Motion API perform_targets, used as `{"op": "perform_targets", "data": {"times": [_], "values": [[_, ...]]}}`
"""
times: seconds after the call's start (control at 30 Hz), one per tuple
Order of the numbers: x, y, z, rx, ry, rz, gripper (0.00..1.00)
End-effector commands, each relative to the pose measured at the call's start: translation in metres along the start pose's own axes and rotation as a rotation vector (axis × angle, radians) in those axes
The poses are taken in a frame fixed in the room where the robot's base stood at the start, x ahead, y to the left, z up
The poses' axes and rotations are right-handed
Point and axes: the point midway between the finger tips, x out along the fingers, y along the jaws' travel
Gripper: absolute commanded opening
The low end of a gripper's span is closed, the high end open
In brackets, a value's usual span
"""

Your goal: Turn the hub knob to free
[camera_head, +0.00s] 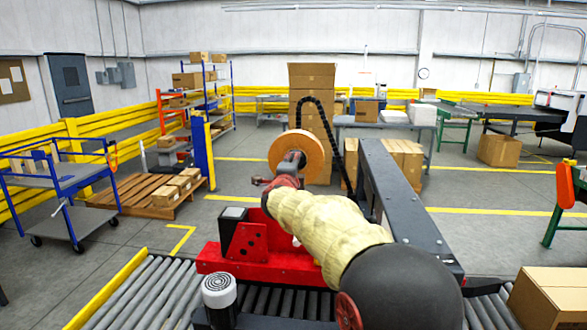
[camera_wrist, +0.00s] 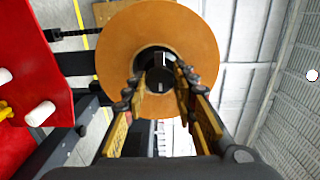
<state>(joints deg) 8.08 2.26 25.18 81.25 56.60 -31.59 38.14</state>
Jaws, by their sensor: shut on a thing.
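An orange-brown roll (camera_head: 311,152) stands upright on its edge above the red machine, and it fills the upper middle of the wrist view (camera_wrist: 115,48). At its centre is a dark hub with a black knob (camera_wrist: 160,78), which has a pale mark near its top. My gripper (camera_wrist: 160,88) reaches to the hub, its two fingers on the left and right of the knob and shut on it. In the head view my gripper (camera_head: 287,172) is small in front of the roll's centre, and the knob is hidden. I cannot read the knob's setting.
The red machine base (camera_head: 265,262) lies below my arm, with a dark beam (camera_head: 405,200) to the right. A roller conveyor (camera_head: 130,295) runs in front. A carton (camera_head: 550,295) sits at the lower right. A black cable chain (camera_head: 325,115) arches behind the roll.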

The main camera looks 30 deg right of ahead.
Motion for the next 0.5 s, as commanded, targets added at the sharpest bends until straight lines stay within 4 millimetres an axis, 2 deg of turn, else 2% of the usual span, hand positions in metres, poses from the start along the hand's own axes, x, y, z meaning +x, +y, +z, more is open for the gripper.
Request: {"op": "perform_targets", "data": {"times": [0.43, 0.47, 0.5], "values": [[0.0001, 0.0009, -0.0002, 0.009, 0.0, 0.001, 0.02], [0.0001, 0.0009, -0.0002, 0.009, 0.0, 0.001, 0.29], [0.0001, 0.0008, -0.0002, 0.009, 0.0, 0.001, 0.31]]}}
